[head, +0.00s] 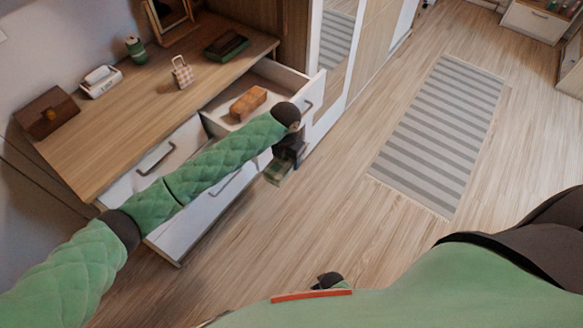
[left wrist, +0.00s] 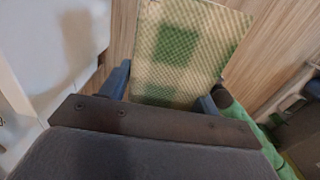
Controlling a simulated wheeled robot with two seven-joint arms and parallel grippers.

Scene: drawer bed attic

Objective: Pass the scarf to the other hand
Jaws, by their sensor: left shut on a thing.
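The scarf, a folded green and cream checked piece (left wrist: 185,50), is held between the two blue fingers of my left gripper (left wrist: 163,94). In the head view the scarf (head: 277,173) shows small and green below the dark left gripper (head: 285,162), in front of the open drawer and above the floor. My left gripper is shut on it. Part of the scarf is hidden by the gripper.
An open white drawer (head: 312,117) holds an orange-brown box (head: 248,102). A striped rug (head: 440,130) lies on open floor at right.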

